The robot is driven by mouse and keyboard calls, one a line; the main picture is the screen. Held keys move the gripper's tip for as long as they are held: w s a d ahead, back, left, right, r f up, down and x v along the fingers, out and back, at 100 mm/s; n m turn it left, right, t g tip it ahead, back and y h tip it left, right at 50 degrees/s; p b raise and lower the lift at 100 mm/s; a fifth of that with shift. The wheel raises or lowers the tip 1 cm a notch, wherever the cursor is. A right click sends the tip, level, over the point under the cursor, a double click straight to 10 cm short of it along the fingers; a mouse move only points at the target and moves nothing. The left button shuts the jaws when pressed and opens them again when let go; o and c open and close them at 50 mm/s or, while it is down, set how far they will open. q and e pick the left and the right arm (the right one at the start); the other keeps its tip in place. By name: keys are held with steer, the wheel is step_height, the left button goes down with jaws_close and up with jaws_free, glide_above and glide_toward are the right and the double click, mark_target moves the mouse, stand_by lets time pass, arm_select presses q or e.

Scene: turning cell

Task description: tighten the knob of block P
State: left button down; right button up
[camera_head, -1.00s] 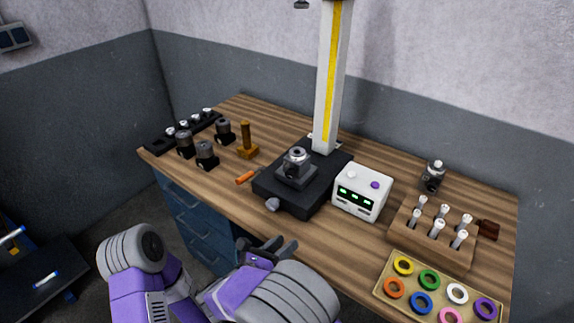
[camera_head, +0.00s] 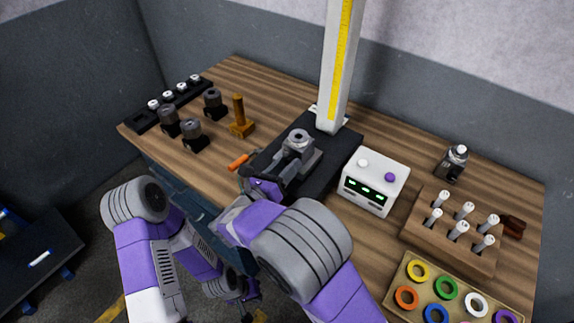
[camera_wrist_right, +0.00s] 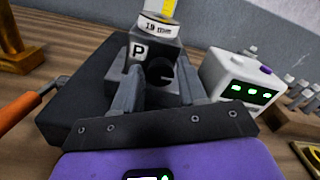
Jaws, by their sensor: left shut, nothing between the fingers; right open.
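Block P (camera_wrist_right: 138,52) is a grey block with a white P label. A ring marked 19 mm (camera_wrist_right: 158,26) sits on top of it. Its dark round knob (camera_wrist_right: 160,72) faces me in the right wrist view, between the spread fingers of my right gripper (camera_wrist_right: 161,84); I cannot tell whether they touch it. In the head view block P (camera_head: 299,146) stands on the black base, with my right gripper (camera_head: 283,172) in front of it, open, hiding the knob. My left gripper (camera_head: 244,302) is shut and empty, low in front of the bench.
The black base (camera_head: 342,150) carries a white column (camera_head: 338,70). A white box with green displays (camera_head: 374,183) stands to the right. An orange-handled tool (camera_head: 240,161) and a brown stand (camera_head: 241,120) are left. A wooden rack (camera_head: 470,250) and ring tray (camera_head: 400,275) are at right.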

steer(key=shift+w+d, duration=0.2)
steer(key=shift+w, duration=0.1)
steer(key=c, duration=0.8)
jaws_close()
steer(key=shift+m, duration=0.3)
steer(key=m, duration=0.3)
steer(key=shift+b, duration=0.35)
steer(key=shift+m+b, duration=0.65)
steer(key=shift+m, duration=1.05)
